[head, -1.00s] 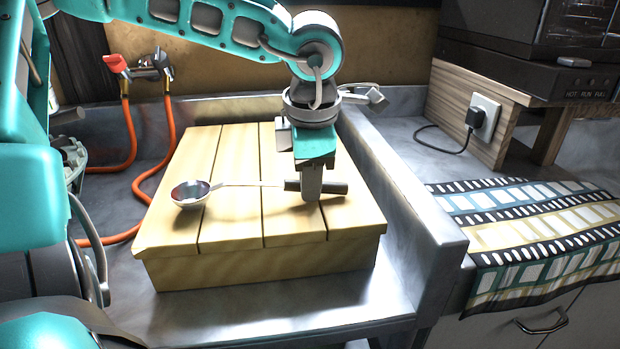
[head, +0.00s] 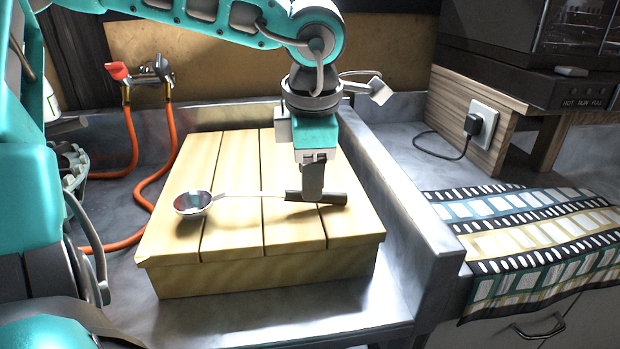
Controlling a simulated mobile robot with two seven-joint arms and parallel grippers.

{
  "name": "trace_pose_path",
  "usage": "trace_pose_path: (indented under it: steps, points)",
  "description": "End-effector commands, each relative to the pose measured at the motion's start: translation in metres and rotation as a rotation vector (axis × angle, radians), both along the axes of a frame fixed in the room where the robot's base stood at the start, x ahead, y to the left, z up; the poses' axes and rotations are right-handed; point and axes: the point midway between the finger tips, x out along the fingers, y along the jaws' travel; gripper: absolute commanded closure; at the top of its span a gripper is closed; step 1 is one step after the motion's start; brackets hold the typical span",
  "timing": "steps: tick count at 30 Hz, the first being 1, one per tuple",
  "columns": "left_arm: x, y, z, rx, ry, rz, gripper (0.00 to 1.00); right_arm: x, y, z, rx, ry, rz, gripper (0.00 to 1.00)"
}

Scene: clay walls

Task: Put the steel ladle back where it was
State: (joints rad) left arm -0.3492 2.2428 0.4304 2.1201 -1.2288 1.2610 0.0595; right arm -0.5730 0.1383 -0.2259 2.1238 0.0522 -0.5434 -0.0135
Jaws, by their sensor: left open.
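The steel ladle (head: 235,196) lies on the slatted wooden board (head: 225,240). Its round bowl is at the left and its dark handle (head: 330,198) is at the right. My left gripper (head: 312,195) points down at the handle, with a finger in front of it near its middle. The gripper is open; the far finger is hidden, so I cannot tell whether it touches the handle. My right gripper cannot be made out.
The board sits in a metal sink basin, with its raised wall (head: 395,200) at the right. Orange hoses (head: 160,180) run at the left. A patterned cloth (head: 540,240) lies on the right counter, near a socket and plug (head: 475,122).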

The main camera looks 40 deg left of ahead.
Motion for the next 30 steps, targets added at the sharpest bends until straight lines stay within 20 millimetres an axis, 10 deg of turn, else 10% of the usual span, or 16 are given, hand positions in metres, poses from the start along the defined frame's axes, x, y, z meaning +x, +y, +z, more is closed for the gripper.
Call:
trace_pose_path:
  steps: [12, 30]
  points:
    - [-0.010, -0.009, 0.084, 0.002, -0.001, 0.001, 0.53, -0.006, -0.008, 0.009, -0.019, 0.003, -0.006, 1.00]
    - [-0.012, -0.011, 0.093, 0.001, 0.001, 0.000, 0.53, -0.007, -0.010, 0.007, -0.023, 0.007, -0.006, 1.00]
